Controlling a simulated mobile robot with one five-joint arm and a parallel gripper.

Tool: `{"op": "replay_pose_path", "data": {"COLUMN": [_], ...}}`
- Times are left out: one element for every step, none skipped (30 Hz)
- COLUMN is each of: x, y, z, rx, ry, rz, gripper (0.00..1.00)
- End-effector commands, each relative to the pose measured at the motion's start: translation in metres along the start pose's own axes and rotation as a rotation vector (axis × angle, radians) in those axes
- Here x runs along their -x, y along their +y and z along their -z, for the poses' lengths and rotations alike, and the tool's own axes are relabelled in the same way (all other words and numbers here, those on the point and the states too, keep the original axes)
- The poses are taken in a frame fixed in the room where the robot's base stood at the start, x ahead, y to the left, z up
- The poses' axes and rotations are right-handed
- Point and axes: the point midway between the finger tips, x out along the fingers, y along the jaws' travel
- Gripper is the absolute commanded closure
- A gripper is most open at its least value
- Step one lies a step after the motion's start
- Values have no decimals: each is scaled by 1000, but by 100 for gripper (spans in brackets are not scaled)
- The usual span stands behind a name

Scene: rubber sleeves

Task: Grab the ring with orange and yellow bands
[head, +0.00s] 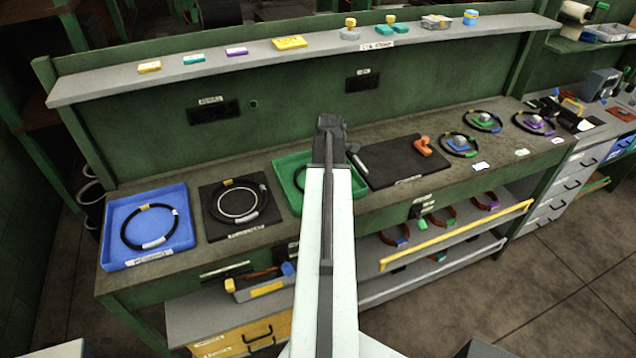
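Several dark rings with coloured bands lie on the bench; I cannot make out one with clearly both orange and yellow bands. The ring in the blue tray (122,230) shows a yellow band and a pale band. A ring on the black mat (216,205) has a yellowish band at its upper left. A ring in the green tray is partly hidden by my arm. My gripper (330,122) is above the bench, seen from behind; its fingers are not clear.
A black board (395,165) with an orange-handled tool (422,146) lies right of the green tray (290,163). More rings lie at the right (483,132) and on the lower shelf. The upper shelf (210,68) holds small coloured blocks. Open floor lies at the lower right.

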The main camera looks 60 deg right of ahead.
Motion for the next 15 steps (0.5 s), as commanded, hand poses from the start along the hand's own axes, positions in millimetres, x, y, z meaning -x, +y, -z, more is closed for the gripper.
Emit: {"op": "replay_pose_path", "data": {"x": [1,1,1,1,1,1,1,1,1,1,1,1,1,1,1], "y": [0,0,0,0,0,0,0,0,0,0,0,0,0,0,0], "z": [0,0,0,0,0,0,0,0,0,0,0,1,1,1,1], "rx": [0,0,0,0,0,1,1,1,1,1,1,1,1,1,1], "ry": [0,0,0,0,0,0,0,0,0,0,0,0,0,0,0], "rz": [0,0,0,0,0,0,0,0,0,0,0,0,0,0,0], "gripper": [65,70,81,90,98,100,100,100,100,100,100,100,100,100,100]}}
